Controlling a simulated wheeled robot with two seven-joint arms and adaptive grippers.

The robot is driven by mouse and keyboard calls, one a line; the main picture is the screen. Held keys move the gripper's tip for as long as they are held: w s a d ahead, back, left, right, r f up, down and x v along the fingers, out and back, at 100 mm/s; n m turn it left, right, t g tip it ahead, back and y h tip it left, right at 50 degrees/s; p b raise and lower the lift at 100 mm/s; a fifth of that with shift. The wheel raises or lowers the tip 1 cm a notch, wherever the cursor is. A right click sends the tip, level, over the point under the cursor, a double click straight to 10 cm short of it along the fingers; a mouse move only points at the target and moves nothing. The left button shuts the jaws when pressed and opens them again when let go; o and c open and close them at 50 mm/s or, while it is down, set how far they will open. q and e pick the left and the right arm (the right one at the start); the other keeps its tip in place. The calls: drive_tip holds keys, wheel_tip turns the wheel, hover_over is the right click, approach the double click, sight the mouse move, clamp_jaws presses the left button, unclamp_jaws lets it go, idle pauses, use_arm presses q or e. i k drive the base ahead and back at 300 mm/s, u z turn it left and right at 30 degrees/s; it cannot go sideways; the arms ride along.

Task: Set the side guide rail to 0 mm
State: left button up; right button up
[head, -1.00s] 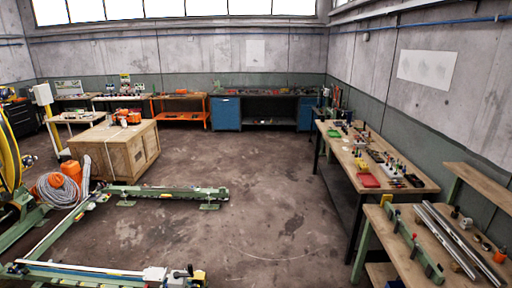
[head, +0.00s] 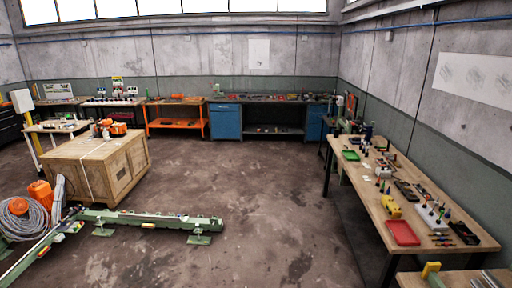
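A long green rail assembly (head: 150,218) lies low over the floor at the left, on short green feet. A second green beam (head: 35,252) meets it near its left end and runs toward the lower left corner. I cannot tell which part is the side guide rail, and no scale can be read. Neither of my grippers is in view.
A wooden crate (head: 85,175) stands behind the rail, with a coiled grey hose (head: 22,218) at the left. A workbench (head: 410,205) with tools and a red tray (head: 402,232) lines the right wall. The middle floor (head: 265,200) is clear.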

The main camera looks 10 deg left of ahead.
sight(124, 215)
drive_tip(key=i, duration=2.05)
drive_tip(key=u, duration=1.45)
drive_tip(key=i, duration=1.9)
drive_tip(key=u, duration=0.25)
